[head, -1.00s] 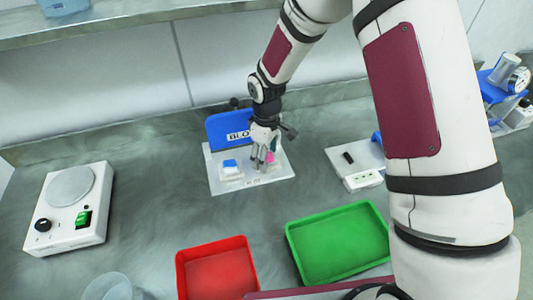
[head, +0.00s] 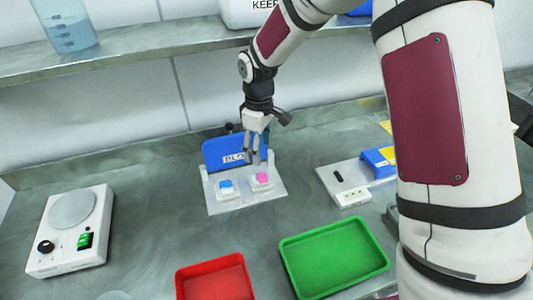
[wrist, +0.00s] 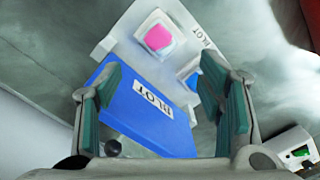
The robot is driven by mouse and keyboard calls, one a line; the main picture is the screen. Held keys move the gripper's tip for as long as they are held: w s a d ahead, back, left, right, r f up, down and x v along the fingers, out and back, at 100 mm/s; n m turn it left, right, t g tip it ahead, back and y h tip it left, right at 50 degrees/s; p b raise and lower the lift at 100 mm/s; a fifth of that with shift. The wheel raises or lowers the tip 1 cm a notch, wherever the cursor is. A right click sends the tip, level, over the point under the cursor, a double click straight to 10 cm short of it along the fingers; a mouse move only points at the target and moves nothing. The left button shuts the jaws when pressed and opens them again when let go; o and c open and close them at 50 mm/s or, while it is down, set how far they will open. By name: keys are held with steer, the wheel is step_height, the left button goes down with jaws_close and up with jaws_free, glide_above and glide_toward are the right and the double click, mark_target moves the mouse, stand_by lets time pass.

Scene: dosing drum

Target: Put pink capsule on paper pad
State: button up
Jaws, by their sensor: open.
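The pink capsule (head: 264,177) lies on a white paper pad (head: 258,187) at the right of a pale plate (head: 240,205). In the wrist view the pink capsule (wrist: 159,37) sits within the pad's square outline, apart from my fingers. My gripper (head: 257,161) is open and empty just above and behind the capsule. In the wrist view my gripper (wrist: 160,72) has its two fingers spread wide with nothing between them.
A blue piece (head: 226,184) lies on the plate's left pad. A blue upright flap (head: 222,155) marked BLOT stands behind. A red tray (head: 217,282) and a green tray (head: 335,250) lie in front, a scale-like device (head: 72,232) left, a white plate (head: 352,180) right.

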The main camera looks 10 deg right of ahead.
steer(key=s+d+r+m+t, duration=0.1)
steer(key=s+d+r+m, duration=0.3)
steer(key=r, duration=0.5)
steer(key=s+d+r+m+t, duration=0.1)
steer(key=s+d+r+t, duration=0.1)
steer(key=s+d+r, duration=0.55)
steer(key=s+d+r+m+t, duration=0.1)
steer(key=s+r+m, duration=0.2)
steer(key=s, duration=0.5)
steer(key=s+d+r+m+t, duration=0.1)
steer(key=s+r+m, duration=0.2)
steer(key=s+r, duration=0.2)
steer(key=s, duration=0.3)
steer(key=shift+s+d+t, duration=0.15)
steer(key=shift+d+t, duration=0.15)
